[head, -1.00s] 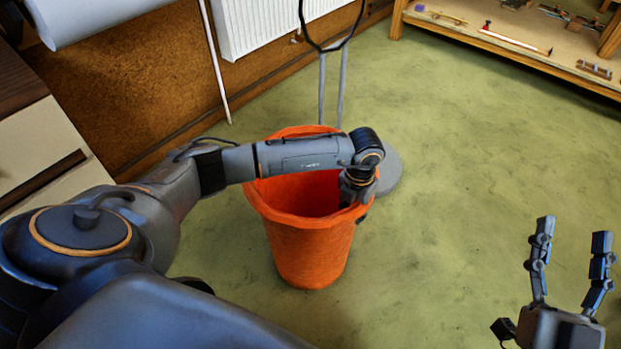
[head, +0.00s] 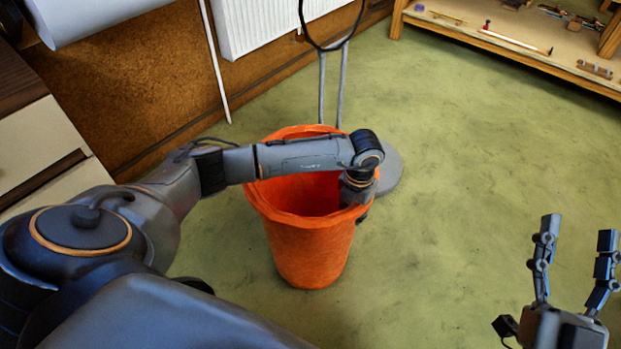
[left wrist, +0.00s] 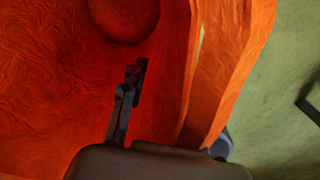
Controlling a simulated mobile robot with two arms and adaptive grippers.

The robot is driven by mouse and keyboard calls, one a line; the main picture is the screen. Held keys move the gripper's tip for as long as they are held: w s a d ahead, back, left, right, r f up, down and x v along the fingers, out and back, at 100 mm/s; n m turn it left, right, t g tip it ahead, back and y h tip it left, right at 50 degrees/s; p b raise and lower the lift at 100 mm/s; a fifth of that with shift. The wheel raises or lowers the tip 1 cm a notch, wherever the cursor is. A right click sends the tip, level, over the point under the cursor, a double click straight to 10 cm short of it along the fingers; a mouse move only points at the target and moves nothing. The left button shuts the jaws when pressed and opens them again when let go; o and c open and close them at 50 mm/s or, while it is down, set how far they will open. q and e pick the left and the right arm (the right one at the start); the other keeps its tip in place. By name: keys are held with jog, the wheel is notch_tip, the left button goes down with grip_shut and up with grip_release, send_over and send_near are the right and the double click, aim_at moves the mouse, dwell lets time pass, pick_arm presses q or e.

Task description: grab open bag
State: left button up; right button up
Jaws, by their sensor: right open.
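The open orange bag (head: 308,250) stands upright on the floor and looks like a bucket with a wide mouth. My left gripper (head: 358,205) is at its right rim, pointing down; its fingers are mostly hidden in the head view. In the left wrist view, one dark finger (left wrist: 127,100) is inside the bag, beside the orange wall (left wrist: 215,70). The other finger is mostly hidden behind that wall, so I cannot tell how tightly they close. My right gripper (head: 578,240) is open and empty at the lower right, well away from the bag.
A grey round base (head: 388,172) with upright poles stands right behind the bag. A white radiator (head: 270,22) and a brown wall panel are at the back. A wooden shelf (head: 520,45) with small items is at the upper right. The green floor between is clear.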

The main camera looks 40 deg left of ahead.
pick_arm(q)
grip_shut()
jog(key=shift+r, duration=0.1)
dwell(0.4)
